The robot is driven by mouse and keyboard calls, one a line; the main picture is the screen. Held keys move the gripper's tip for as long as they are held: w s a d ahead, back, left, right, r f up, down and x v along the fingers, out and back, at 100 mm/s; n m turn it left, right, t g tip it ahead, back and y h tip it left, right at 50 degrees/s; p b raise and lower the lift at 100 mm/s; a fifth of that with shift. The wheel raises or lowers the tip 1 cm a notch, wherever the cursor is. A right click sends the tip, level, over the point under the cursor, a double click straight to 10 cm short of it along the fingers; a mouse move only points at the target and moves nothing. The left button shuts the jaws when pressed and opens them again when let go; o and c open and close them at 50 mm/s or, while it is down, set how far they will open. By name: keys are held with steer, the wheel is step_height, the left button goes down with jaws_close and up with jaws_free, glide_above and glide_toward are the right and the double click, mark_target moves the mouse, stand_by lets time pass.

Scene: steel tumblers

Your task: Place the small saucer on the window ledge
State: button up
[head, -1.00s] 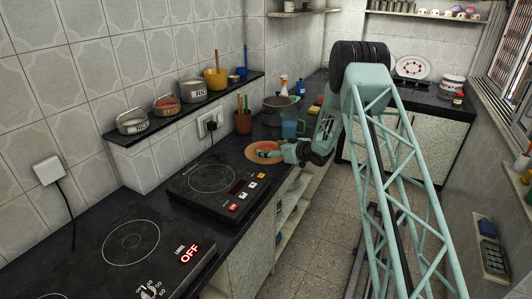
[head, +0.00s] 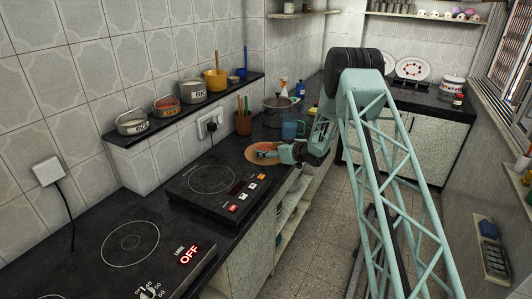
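An orange-brown round dish (head: 254,157), which may be the small saucer, lies on the dark counter beyond the nearer-middle hob. My gripper (head: 274,153) is low over its right side, reaching in from the right. The fingers are too small to tell whether they are open or shut, or whether they touch the dish. The window ledge (head: 497,108) runs along the right wall below the barred window, far from my gripper.
Two hobs (head: 212,181) sit on the left counter. A blue mug (head: 291,129), a pot (head: 275,112) and a brown utensil cup (head: 243,123) stand behind the dish. Small items (head: 523,165) stand at the right. The floor between is clear.

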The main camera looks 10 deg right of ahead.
steer(key=c, duration=0.5)
steer(key=shift+o, duration=0.2)
steer(key=shift+r, duration=0.1)
steer(key=shift+r+p, duration=0.45)
steer(key=shift+r, duration=1)
steer(key=s+d, duration=0.1)
steer(key=s, duration=0.4)
steer(key=s+d+r+p, duration=0.1)
steer(key=s, duration=0.4)
steer(key=s+d+r+p, duration=0.1)
steer(key=s+d, duration=0.1)
steer(key=s, duration=0.3)
steer(key=shift+s, duration=0.25)
steer(key=shift+a, duration=0.1)
steer(key=s+a+r+m+h, duration=0.1)
steer(key=s+a+r, duration=0.1)
steer(key=s+r, duration=0.6)
steer(key=s+a+r+m+t+h, duration=0.1)
steer(key=s+a+r, duration=0.1)
steer(key=s+r, duration=0.6)
steer(key=s, duration=0.2)
steer(key=shift+s, duration=0.35)
